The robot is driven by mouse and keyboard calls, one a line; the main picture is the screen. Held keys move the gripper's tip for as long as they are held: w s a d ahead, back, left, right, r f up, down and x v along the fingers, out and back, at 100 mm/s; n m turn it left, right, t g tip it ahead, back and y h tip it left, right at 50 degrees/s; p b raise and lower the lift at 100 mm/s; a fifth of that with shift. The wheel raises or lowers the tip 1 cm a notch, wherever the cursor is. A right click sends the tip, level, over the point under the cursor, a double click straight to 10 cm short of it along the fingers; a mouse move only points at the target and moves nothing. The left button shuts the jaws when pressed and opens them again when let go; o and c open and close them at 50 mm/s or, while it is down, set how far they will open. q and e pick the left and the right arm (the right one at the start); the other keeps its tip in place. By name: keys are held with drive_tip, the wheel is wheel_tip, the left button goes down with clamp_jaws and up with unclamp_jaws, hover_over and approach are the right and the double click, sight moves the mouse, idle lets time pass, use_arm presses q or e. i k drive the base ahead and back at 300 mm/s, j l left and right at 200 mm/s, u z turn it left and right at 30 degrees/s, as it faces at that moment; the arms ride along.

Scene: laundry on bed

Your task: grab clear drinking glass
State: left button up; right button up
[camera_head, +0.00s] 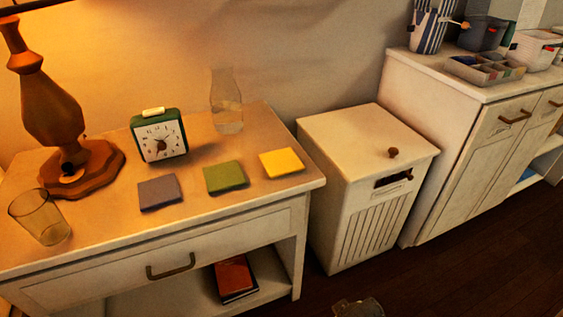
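The clear drinking glass (40,218) stands near the front left of the bedside table top, in front of the lamp base. It looks empty and is leaning in the picture because of the tilted view. No gripper is near it. A small dark grey piece at the bottom edge, right of centre, looks like the tip of my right gripper (358,308). It is cut off by the frame, so its fingers cannot be made out. It is well to the right of the glass and apart from it. My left gripper does not show.
The bedside table (110,222) also holds a wooden lamp (52,105), green clock (159,136), clear carafe (227,103) and purple (159,192), green (225,177) and yellow (282,162) squares. A white hamper (350,190) and a cabinet (455,150) stand right. Floor is clear at lower right.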

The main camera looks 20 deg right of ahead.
sight(43, 219)
drive_tip(key=k+l+z, duration=0.15)
drive_tip(key=k, duration=0.3)
drive_tip(key=k+l+z, duration=0.15)
drive_tip(key=k, duration=0.25)
drive_tip(key=k+l+z, duration=0.15)
drive_tip(key=k, duration=0.3)
drive_tip(key=l, duration=0.1)
